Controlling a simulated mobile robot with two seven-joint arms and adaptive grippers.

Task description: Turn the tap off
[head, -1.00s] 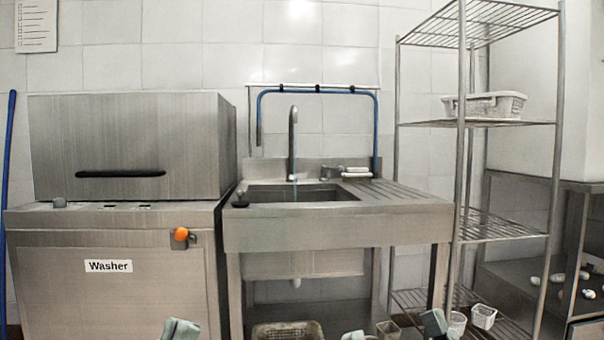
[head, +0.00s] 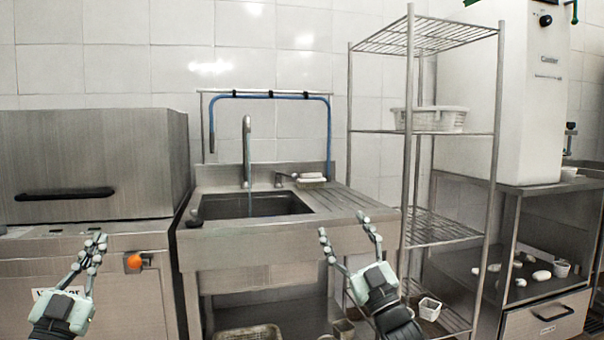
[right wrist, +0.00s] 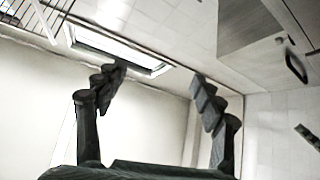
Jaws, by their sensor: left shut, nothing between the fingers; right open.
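The tap (head: 247,150) stands at the back of the steel sink (head: 250,205), upright with a curved top. A thin bluish stream of water hangs from its spout into the basin. A small lever handle (head: 283,177) sits on the ledge to the right of the spout. My left gripper (head: 97,240) is shut and empty in front of the washer, left of the sink. My right gripper (head: 342,225) is open and empty in front of the sink's right part, nearer to me than the tap. In the right wrist view, both fingers of the right gripper (right wrist: 163,85) stand apart with nothing between them.
A washer (head: 90,165) with an orange knob (head: 134,261) stands left of the sink. A wire shelf rack (head: 420,132) holding a white basket (head: 445,119) stands to the right. A blue hose (head: 270,95) arches behind the tap. A white item (head: 312,177) lies beside the lever.

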